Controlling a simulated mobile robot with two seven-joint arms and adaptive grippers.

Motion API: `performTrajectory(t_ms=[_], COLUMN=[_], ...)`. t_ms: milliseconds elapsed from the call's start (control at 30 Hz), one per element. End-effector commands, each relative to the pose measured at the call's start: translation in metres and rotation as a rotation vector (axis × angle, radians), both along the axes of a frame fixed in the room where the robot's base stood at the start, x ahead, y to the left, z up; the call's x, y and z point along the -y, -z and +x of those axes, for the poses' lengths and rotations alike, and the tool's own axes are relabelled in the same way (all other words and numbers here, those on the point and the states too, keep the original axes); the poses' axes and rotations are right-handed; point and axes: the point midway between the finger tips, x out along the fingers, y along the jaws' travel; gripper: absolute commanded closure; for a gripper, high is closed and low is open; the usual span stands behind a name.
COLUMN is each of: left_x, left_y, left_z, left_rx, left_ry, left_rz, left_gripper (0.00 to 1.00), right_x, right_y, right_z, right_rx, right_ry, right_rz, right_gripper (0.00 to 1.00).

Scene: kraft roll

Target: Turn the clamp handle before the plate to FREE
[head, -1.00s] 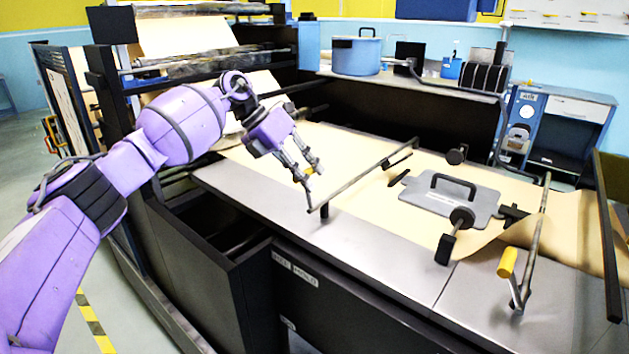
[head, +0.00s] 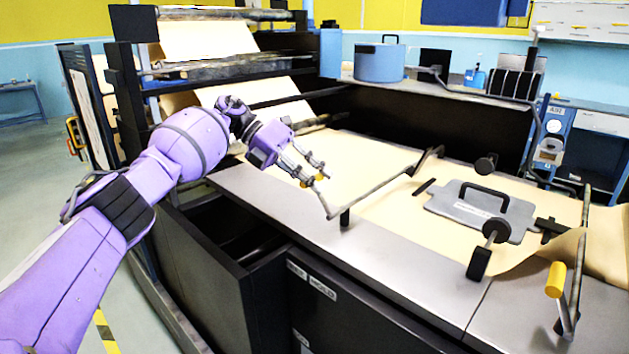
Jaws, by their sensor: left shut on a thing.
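The grey plate (head: 449,207) with a black grab handle lies on the brown kraft paper, right of centre. A bent metal clamp bar (head: 375,188) runs left of the plate, with a short post under it at the table edge. My left gripper (head: 315,176) is at the bar's near left end, shut on a yellow grip (head: 321,178) that its fingers mostly hide. A second bar (head: 584,240), right of the plate, has a yellow grip (head: 556,279) standing up at its near end. No FREE marking is readable. My right gripper is out of view.
A black knob and lever (head: 480,262) stand before the plate, and another knob (head: 486,164) is behind it. A blue pot (head: 379,63) stands on the back shelf. Paper rolls (head: 215,68) are behind my left arm. The grey front ledge (head: 400,275) is clear.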

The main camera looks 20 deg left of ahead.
Motion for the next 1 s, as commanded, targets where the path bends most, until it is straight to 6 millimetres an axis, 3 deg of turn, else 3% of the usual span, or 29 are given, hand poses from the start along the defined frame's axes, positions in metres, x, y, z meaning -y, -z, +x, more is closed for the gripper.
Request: performTrajectory(t_ms=[267,300,433,767,1000], left_x=[-0.001,-0.001,-0.001,-0.002,-0.026], left_y=[0.008,0.008,0.007,0.003,-0.016], left_z=[-0.003,-0.003,-0.002,-0.001,-0.003], left_rx=[-0.014,-0.014,-0.012,-0.005,-0.002], left_ry=[0.004,0.004,0.003,0.001,-0.004], left_rz=[0.011,0.011,0.010,0.007,0.005], left_gripper=[1.00,0.84,0.67,0.66,0.66], right_x=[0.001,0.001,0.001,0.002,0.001], right_y=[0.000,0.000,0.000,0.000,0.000], right_z=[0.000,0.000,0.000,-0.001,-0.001], right_rx=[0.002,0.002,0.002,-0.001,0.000], right_ry=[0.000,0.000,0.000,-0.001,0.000], right_rz=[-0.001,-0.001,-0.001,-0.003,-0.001], right_gripper=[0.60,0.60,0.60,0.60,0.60])
